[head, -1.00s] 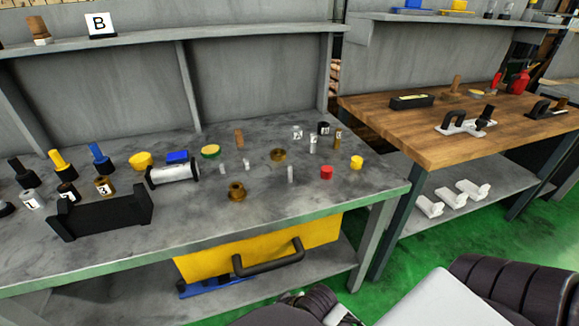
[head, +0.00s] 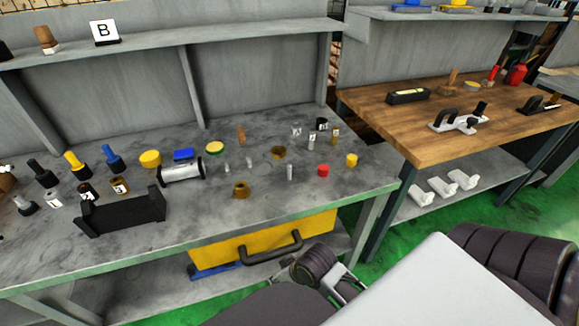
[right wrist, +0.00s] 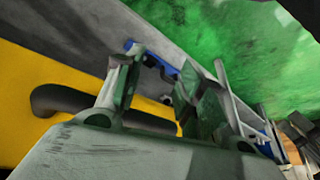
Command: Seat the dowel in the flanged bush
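The flanged bush looks to be the brass ring-shaped piece (head: 241,190) near the front of the grey bench. A second brass ring (head: 278,153) lies farther back, so I cannot be sure which is meant. A slim grey upright pin (head: 290,173), probably the dowel, stands to the right of the front brass piece. Two smaller grey pins (head: 249,162) and (head: 227,168) stand behind it. My right gripper (right wrist: 158,82) is open and empty in the right wrist view, close to the yellow drawer, below the bench top. My left gripper is not in view.
The yellow drawer (head: 225,252) with a black handle (head: 270,248) is under the bench top. A black cradle (head: 125,212), a silver cylinder (head: 180,173) and several coloured knobs stand on the left. Red (head: 323,170) and yellow (head: 351,160) caps stand on the right.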

